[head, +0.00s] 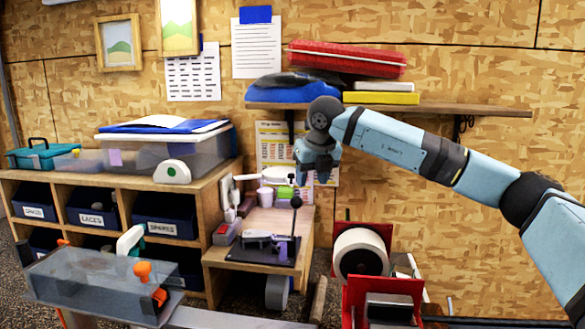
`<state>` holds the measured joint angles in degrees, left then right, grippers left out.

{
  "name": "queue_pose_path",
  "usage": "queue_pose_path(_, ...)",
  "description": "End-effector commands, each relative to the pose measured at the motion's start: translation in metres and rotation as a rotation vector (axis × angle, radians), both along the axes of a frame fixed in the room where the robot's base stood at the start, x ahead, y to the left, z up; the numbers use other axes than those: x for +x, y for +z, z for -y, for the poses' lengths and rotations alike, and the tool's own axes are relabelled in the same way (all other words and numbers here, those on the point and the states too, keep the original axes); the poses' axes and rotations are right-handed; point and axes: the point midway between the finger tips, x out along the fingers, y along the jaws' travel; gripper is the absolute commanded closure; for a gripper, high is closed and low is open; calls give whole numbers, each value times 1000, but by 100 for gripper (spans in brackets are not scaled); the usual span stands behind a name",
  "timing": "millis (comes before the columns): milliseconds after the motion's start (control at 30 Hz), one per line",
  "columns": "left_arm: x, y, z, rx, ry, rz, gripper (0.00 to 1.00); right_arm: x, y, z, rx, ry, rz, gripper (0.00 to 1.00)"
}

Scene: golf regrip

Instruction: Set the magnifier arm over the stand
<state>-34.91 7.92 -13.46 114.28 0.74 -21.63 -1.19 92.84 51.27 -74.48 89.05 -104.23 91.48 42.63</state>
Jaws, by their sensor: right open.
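A white magnifier arm (246,177) reaches right from a post at the left of the small wooden bench, toward a pale round head (279,172). The stand, a dark base (262,249) with grey and purple parts, sits on the bench top in front. A thin dark rod with a black knob (296,202) rises at its right. My right gripper (316,177) points down, open, just right of the pale head in the picture. I cannot tell whether it touches the head. My left gripper is out of view.
Small cups (265,196) stand behind the stand. A red-framed roll holder (361,254) is to the right. Cubbies with dark bins (167,216) are on the left. A grey translucent box (95,283) is at front left. A wall shelf (450,109) runs behind my right arm.

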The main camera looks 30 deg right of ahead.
Motion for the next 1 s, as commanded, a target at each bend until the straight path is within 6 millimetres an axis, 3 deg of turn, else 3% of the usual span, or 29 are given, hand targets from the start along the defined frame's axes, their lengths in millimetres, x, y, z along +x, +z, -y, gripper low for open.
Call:
queue_pose_path(233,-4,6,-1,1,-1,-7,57,20,3,2,0,-1,-1,52)
queue_pose_path(733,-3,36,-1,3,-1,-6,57,118,3,14,1,-2,0,52)
queue_pose_path(1000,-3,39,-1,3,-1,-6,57,129,-25,16,0,-1,-1,52)
